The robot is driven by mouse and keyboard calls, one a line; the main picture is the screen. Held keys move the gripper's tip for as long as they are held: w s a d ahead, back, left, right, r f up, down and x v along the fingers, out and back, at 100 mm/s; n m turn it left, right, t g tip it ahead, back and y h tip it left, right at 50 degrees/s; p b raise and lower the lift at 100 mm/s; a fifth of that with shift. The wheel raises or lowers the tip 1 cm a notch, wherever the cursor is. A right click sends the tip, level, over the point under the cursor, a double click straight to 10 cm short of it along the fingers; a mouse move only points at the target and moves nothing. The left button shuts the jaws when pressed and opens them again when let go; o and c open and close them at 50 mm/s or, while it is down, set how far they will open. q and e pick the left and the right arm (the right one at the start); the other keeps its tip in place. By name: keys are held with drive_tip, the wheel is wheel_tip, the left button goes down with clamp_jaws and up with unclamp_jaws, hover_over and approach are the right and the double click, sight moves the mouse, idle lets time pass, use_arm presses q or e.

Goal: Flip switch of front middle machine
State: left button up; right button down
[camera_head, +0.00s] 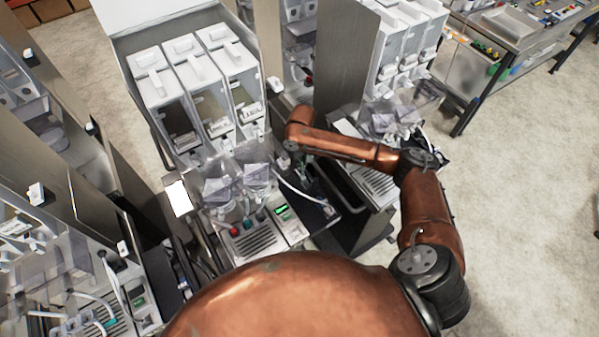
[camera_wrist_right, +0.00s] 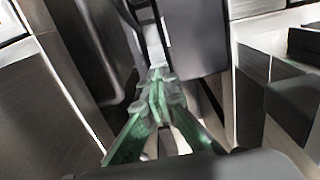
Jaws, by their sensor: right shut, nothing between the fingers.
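The front middle machine (camera_head: 205,88) has three white hoppers and stands left of centre in the head view. A small white block on a dark mount, which looks like its switch (camera_head: 275,83), sits at the right side of the hoppers. My right arm reaches across from the right, and its wrist end is just below and right of that block. My right gripper (camera_wrist_right: 160,82) has green fingers, shut with nothing between them. A pale piece (camera_wrist_right: 155,50) lies just beyond the fingertips; I cannot tell whether they touch it. My left gripper is not in view.
Metal side panels (camera_head: 348,52) stand close to my right arm. Another dispenser (camera_head: 408,45) stands at the right, and further machines with white switch blocks (camera_head: 36,193) are at the left. A workbench (camera_head: 510,28) is at the back right. Bare floor (camera_head: 535,170) lies at the right.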

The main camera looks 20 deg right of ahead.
drive_tip(key=shift+f, duration=1.15)
idle(0.7)
drive_tip(key=shift+s, duration=0.1)
drive_tip(key=shift+r+p, duration=0.6)
drive_tip(key=shift+p, duration=0.05)
wheel_tip(320, 180, up, 6)
drive_tip(key=p, duration=0.7)
drive_tip(key=shift+f, duration=0.1)
